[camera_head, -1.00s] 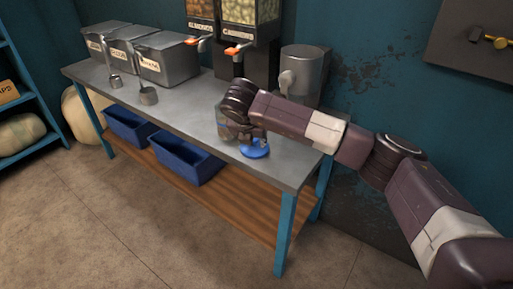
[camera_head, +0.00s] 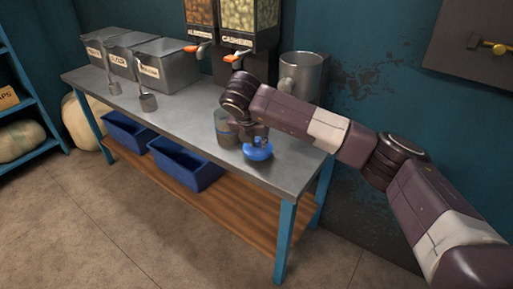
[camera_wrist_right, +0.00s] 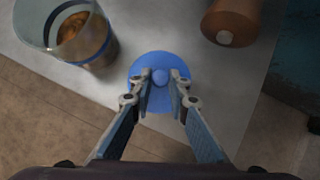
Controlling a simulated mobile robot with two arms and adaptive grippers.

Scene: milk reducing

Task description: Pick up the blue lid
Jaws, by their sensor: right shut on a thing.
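The blue lid (camera_head: 258,152) is a round disc with a small knob, at the front right of the metal table (camera_head: 190,122). It also shows in the right wrist view (camera_wrist_right: 148,68). My right gripper (camera_head: 258,138) comes down from above and is shut on the lid's knob (camera_wrist_right: 160,77), its two fingers on either side of it. I cannot tell whether the lid touches the tabletop. A glass jar (camera_head: 222,128) with brown contents stands just left of the lid, open at the top in the wrist view (camera_wrist_right: 75,35). My left gripper is not in view.
A brown cylindrical thing (camera_wrist_right: 232,22) stands near the lid in the wrist view. A metal pitcher (camera_head: 302,75), dispensers (camera_head: 240,25) and labelled metal bins (camera_head: 165,62) line the back. Blue tubs (camera_head: 185,163) sit on the lower shelf. The middle of the tabletop is clear.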

